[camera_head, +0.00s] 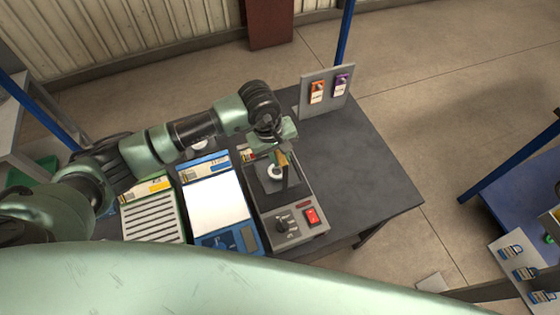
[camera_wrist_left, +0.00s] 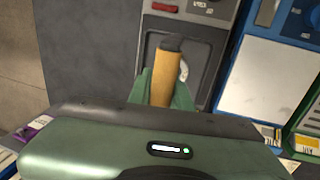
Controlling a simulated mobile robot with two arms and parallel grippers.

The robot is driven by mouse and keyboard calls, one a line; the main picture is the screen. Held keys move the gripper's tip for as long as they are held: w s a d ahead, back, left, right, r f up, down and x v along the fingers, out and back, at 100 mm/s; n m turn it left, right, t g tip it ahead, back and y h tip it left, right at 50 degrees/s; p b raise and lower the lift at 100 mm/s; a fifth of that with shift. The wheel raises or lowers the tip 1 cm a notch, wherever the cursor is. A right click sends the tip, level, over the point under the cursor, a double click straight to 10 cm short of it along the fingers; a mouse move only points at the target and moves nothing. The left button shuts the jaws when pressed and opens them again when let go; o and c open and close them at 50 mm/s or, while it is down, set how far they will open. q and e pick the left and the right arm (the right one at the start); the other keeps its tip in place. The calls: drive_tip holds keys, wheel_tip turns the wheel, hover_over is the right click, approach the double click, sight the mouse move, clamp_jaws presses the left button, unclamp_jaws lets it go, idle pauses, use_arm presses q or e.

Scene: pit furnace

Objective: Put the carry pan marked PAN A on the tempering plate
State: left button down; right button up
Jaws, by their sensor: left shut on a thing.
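My left gripper (camera_head: 283,157) is shut on a tan handle (camera_wrist_left: 166,80), which stands between its two green fingers in the left wrist view. The handle has a dark end and seems to belong to a small carry pan; a pale ring (camera_head: 275,172) shows beside it. I cannot read a PAN A mark. The handle is over the dark square top of a grey unit with a knob and red switch, which looks like the tempering plate (camera_head: 264,204). I cannot tell whether the pan touches the plate. My right gripper is not in view.
Left of the grey unit are a blue-framed device with a white top (camera_head: 215,203) and a green-framed slotted rack (camera_head: 151,218). A grey panel (camera_head: 327,92) with orange and purple tags stands at the back edge. The dark table (camera_head: 365,180) is clear on the right.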

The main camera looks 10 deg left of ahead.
use_arm(q)
wheel_tip(320, 180, down, 4)
drive_tip(key=shift+s+r+p, duration=0.1)
drive_tip(key=shift+r+p, duration=0.15)
drive_tip(key=shift+p, duration=0.25)
drive_tip(key=shift+f, duration=0.3)
drive_tip(key=shift+f, duration=0.1)
drive_tip(key=c, duration=1.3)
unclamp_jaws()
